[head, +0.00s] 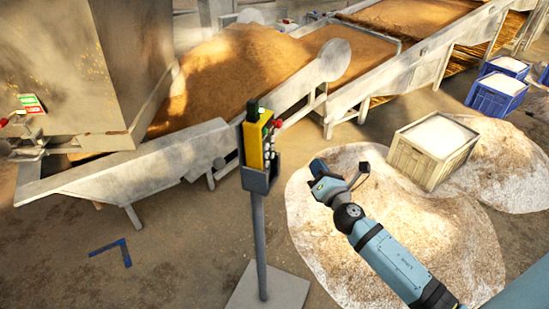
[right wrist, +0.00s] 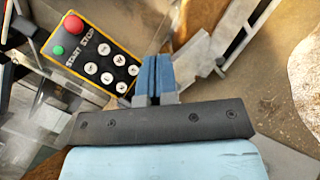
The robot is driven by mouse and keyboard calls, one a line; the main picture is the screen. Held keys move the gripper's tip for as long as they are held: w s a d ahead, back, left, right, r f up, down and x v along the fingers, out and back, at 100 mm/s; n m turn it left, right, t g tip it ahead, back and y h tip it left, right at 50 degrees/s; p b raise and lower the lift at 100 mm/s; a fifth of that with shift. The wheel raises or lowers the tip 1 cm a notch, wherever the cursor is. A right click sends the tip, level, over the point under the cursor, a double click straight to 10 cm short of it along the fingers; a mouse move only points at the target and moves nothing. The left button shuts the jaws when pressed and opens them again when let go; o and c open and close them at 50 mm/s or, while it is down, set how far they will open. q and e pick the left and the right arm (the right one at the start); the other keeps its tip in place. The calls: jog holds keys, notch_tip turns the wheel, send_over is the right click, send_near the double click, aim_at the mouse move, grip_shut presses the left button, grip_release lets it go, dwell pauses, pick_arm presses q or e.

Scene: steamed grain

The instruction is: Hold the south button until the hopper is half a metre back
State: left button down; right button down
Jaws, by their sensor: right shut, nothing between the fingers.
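A yellow control box (head: 268,146) hangs in a grey holder on a post in the middle of the head view. In the right wrist view the control box (right wrist: 92,56) shows a red button (right wrist: 74,23), a green button (right wrist: 58,50) and several white round buttons with marks too small to read; I cannot tell which is south. My right gripper (head: 319,170) is shut and empty, to the right of the box and apart from it. Its blue fingers (right wrist: 155,65) show beside the panel's lower end. A large metal hopper (head: 88,70) stands at the left. My left gripper is out of view.
The box's post (head: 259,245) rises from a floor plate (head: 268,290). A metal trough frame (head: 125,168) runs behind it. A wooden crate (head: 410,160) of pale grain stands on spilled grain at right. Blue crates (head: 495,95) are beyond. A blue L-shaped mark (head: 122,250) lies on the floor.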

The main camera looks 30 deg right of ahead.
aim_at(273, 156)
jog(key=shift+w, duration=0.1)
jog(key=w+a, duration=0.5)
jog(key=w, duration=0.1)
jog(key=shift+w+a+p, duration=0.2)
jog(key=shift+w+p, duration=0.2)
jog(key=shift+w+a, duration=0.1)
dwell(2.0)
jog(key=shift+w+a, duration=0.2)
jog(key=shift+w, duration=0.05)
jog(key=shift+w+a, duration=0.1)
dwell(0.4)
